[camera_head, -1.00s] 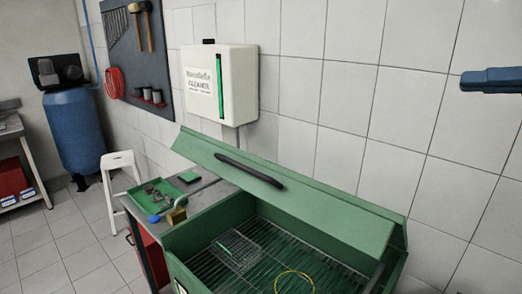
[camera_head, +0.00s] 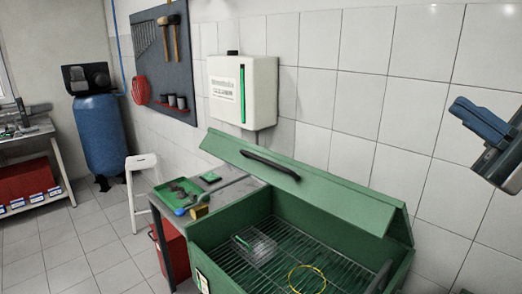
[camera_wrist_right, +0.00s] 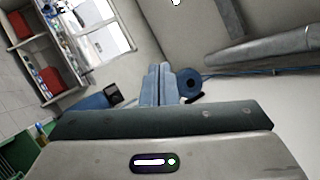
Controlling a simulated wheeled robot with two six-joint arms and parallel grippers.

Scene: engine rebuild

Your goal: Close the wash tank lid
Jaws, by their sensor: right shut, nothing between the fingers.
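The green wash tank (camera_head: 205,240) stands at the lower right of the head view. Its lid (camera_head: 330,187) is up, tilted over the back edge, with a black handle (camera_head: 270,165) on its face. Inside the tank are a wire rack, a small wire basket (camera_head: 254,246) and a yellow ring (camera_head: 307,279). My right gripper (camera_head: 458,106) is at the right edge of the head view, in the air, apart from the lid. In the right wrist view its fingers (camera_wrist_right: 159,84) are together and empty. My left gripper is not seen.
A side table with a green tray (camera_head: 178,192) stands left of the tank, with a white stool (camera_head: 142,165) beyond it. A white cleaner box (camera_head: 243,92) hangs on the tiled wall behind. Open floor lies at the left.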

